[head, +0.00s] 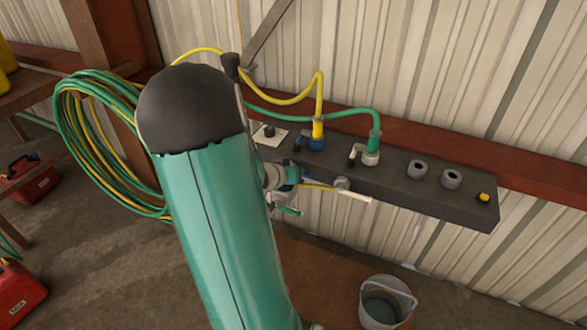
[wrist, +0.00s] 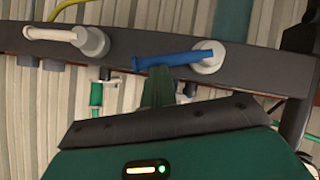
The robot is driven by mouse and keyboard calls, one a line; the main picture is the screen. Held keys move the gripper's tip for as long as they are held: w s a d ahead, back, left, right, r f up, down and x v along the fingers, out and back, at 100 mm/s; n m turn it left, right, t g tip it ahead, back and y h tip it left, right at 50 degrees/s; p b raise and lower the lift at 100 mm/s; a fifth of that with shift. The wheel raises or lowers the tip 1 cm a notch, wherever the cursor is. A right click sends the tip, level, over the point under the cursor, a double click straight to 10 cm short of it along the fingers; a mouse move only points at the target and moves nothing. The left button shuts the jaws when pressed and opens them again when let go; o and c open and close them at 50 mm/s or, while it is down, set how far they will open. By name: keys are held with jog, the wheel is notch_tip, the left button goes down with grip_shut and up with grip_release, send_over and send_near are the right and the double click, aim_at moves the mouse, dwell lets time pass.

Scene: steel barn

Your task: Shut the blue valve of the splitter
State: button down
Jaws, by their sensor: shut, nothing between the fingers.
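The splitter is a long dark bar (head: 430,190) on the wall; it also spans the top of the wrist view (wrist: 260,72). The blue valve's lever (wrist: 180,58) lies nearly lengthwise along the bar, reaching left from its pale round hub (wrist: 208,57) in the wrist view. In the head view my arm hides most of this valve. My gripper (wrist: 160,80) is shut and empty, its green fingers just below the middle of the blue lever. Whether they touch it I cannot tell. A second valve, with a white lever (wrist: 50,33), also shows in the head view (head: 355,193).
Yellow (head: 300,100) and green (head: 340,115) hoses plug into the bar's top. Coiled hoses (head: 85,150) hang at left. A grey bucket (head: 385,302) stands below. Red cans (head: 20,295) are at far left. Open space lies in front of the bar's right half.

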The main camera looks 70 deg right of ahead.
jog(key=shift+s+f, duration=0.55)
jog(key=shift+f, duration=0.25)
